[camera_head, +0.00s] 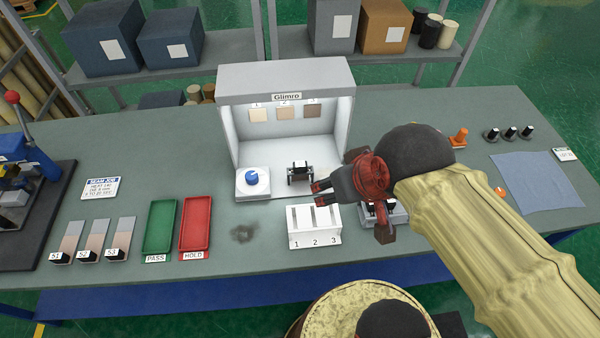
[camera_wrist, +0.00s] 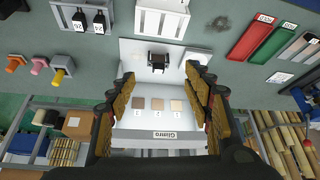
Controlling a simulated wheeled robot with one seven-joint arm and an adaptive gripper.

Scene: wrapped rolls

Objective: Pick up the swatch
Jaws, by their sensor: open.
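Three swatch strips, S1 (camera_head: 68,242), S2 (camera_head: 97,240) and S3 (camera_head: 124,239), lie at the left of the table, each with a black block at its near end. Three beige-to-brown sample tiles (camera_head: 284,113) are on the back wall of the Glimro booth (camera_head: 285,78); they also show in the wrist view (camera_wrist: 157,104). A small black holder-like piece (camera_head: 299,173) stands on the booth floor and appears between my fingers in the wrist view (camera_wrist: 158,62). My gripper (camera_head: 318,192) is open and empty, just right of and in front of that piece, apart from it.
A white numbered rack (camera_head: 314,228) stands in front of the booth. The green PASS tray (camera_head: 160,226) and red HOLD tray (camera_head: 195,224) lie left of it. A dial block (camera_head: 252,182) stands at the booth's left. Black weights and a blue cloth (camera_head: 536,182) are at right.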

